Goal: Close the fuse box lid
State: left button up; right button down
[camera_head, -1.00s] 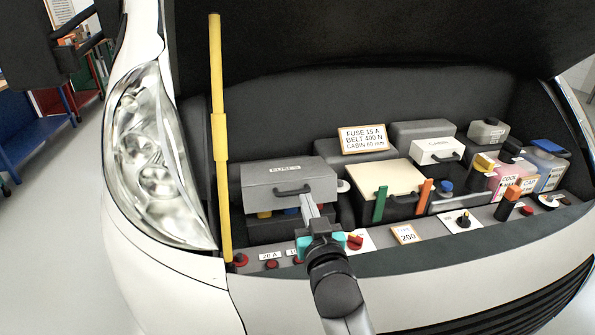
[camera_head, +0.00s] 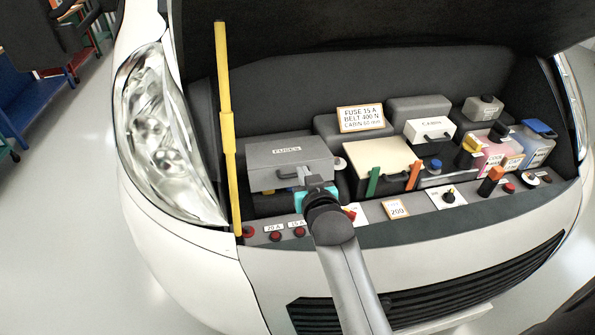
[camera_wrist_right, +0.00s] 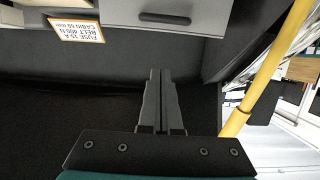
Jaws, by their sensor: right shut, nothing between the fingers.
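The fuse box lid (camera_head: 287,150) is grey, labelled FUSES, with a dark handle on its front. It stands raised over the fuse box, with a coloured fuse showing in the gap under its front edge. My right gripper (camera_head: 306,175) is shut and empty. In the head view it overlaps the lid's front right part by the handle. In the upside-down right wrist view the lid (camera_wrist_right: 205,14) lies at the top with its handle, and the shut fingertips (camera_wrist_right: 160,72) show apart from its edge. Contact cannot be told.
A yellow rod (camera_head: 227,125) stands left of the fuse box. A cream-topped box (camera_head: 378,155), a white cabin box (camera_head: 430,130) and bottles stand to the right. A front panel (camera_head: 340,215) carries red knobs and labels. The raised hood hangs above.

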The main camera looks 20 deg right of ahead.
send_near(293, 165)
jog(key=w+r, duration=0.3)
jog(key=w, duration=0.1)
pick_arm(q)
jog(key=shift+f+b, duration=0.5)
pick_arm(e)
jog(key=shift+d+f, duration=0.2)
jog(key=shift+f, duration=0.75)
jog(key=shift+d+f, duration=0.25)
jog(key=shift+f, duration=0.7)
jog(key=shift+s, duration=0.1)
jog(key=shift+f, duration=0.3)
pick_arm(q)
jog(key=f+b, duration=0.1)
jog(key=s+f+b, duration=0.1)
jog(key=f+b, duration=0.1)
jog(key=shift+s+a+f, duration=0.1)
jog(key=shift+s+a, duration=0.05)
pick_arm(e)
jog(key=f, duration=0.1)
jog(key=s+f, duration=0.1)
jog(key=f, duration=0.1)
jog(key=s+f, duration=0.1)
jog(key=shift+s+a+f, duration=0.2)
jog(key=shift+a+f, duration=0.05)
jog(key=shift+f, duration=0.15)
